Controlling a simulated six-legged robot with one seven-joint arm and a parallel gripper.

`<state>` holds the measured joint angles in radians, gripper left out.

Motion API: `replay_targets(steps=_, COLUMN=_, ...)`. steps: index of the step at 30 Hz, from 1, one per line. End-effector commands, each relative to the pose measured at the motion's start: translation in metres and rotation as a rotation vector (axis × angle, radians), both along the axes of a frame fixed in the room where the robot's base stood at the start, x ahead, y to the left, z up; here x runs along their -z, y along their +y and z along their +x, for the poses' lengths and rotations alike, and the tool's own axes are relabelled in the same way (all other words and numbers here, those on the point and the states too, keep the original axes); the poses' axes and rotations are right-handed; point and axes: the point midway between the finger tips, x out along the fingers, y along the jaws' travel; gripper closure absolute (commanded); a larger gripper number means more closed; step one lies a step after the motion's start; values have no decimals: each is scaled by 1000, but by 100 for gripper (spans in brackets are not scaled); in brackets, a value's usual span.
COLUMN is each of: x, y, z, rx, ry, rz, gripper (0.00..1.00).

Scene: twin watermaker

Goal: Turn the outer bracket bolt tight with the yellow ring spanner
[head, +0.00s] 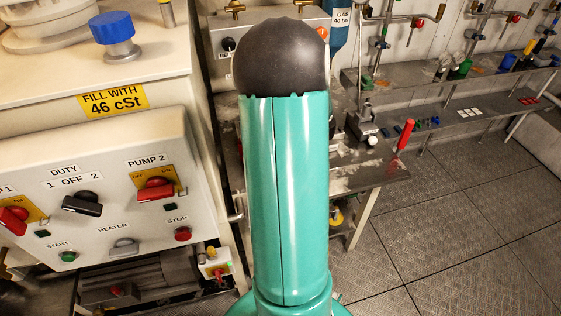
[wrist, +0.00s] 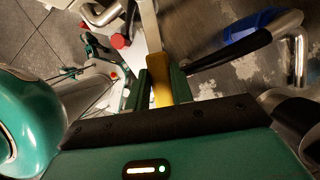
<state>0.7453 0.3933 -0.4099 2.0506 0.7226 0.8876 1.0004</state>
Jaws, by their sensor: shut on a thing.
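In the wrist view, my gripper (wrist: 163,88) is shut on the yellow ring spanner (wrist: 160,94). A yellow length of it shows between the two green fingers. The spanner's ring end is not clear to see, and I cannot tell whether it sits on a bolt. I cannot make out the outer bracket bolt in either view. In the head view, my raised teal arm link covers the middle, and my gripper and the spanner do not show.
In the wrist view, a black-ended lever (wrist: 230,50), a blue part (wrist: 248,24) and a chrome pipe (wrist: 299,62) are close by on the right. In the head view, a control panel (head: 105,215) stands left and a worn bench (head: 375,172) right. Floor (head: 460,210) is clear at right.

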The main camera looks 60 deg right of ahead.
Motion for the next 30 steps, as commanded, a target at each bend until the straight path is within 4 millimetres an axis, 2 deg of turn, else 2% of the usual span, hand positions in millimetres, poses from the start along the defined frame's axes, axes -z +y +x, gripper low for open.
replay_targets(steps=8, x=2, y=0, z=-3, rx=-36, ry=-8, rz=2, gripper=100)
replay_targets(steps=26, x=38, y=0, z=-2, rx=-34, ry=-7, rz=3, gripper=100)
replay_targets(steps=30, x=37, y=-1, z=-2, rx=-36, ry=-8, rz=1, gripper=100)
